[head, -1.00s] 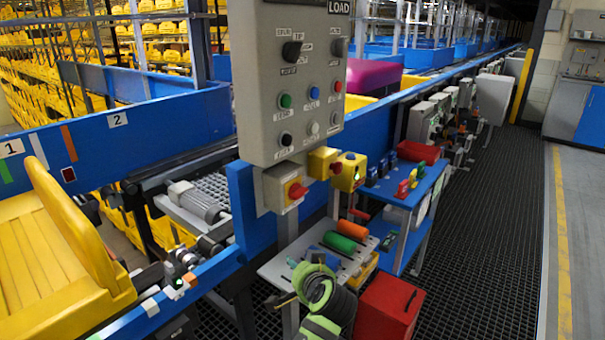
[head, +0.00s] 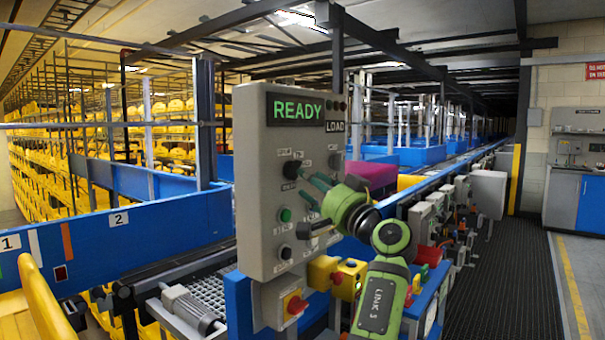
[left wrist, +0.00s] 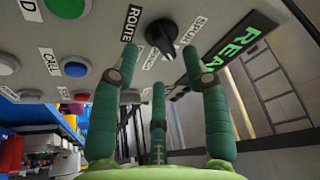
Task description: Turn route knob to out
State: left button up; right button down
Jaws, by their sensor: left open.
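The route knob (head: 292,169) is a black rotary knob at the upper left of the grey control panel (head: 255,215). In the left wrist view the knob (left wrist: 161,38) has a ROUTE label on its left and a SPUR label on its right. Its exact pointing direction is hard to read. My left gripper (head: 314,202) is in front of the panel, to the right of and below the knob in the head view. In the left wrist view its green fingers (left wrist: 160,62) are spread apart and empty, with the knob beyond and between them. My right gripper is out of view.
A lit READY display (head: 296,109) is at the panel's top. Push buttons, including a green one (head: 285,215), are below the knob. A box with a red knob (head: 295,304) hangs beneath. The conveyor's blue side wall (head: 130,240) runs left; a dark walkway (head: 500,270) is right.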

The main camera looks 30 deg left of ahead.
aim_at(294, 170)
pick_arm(q)
jog(key=p+x, duration=0.1)
jog(key=x, duration=0.3)
jog(key=shift+s, duration=0.1)
grip_shut()
jog(key=shift+f, duration=0.1)
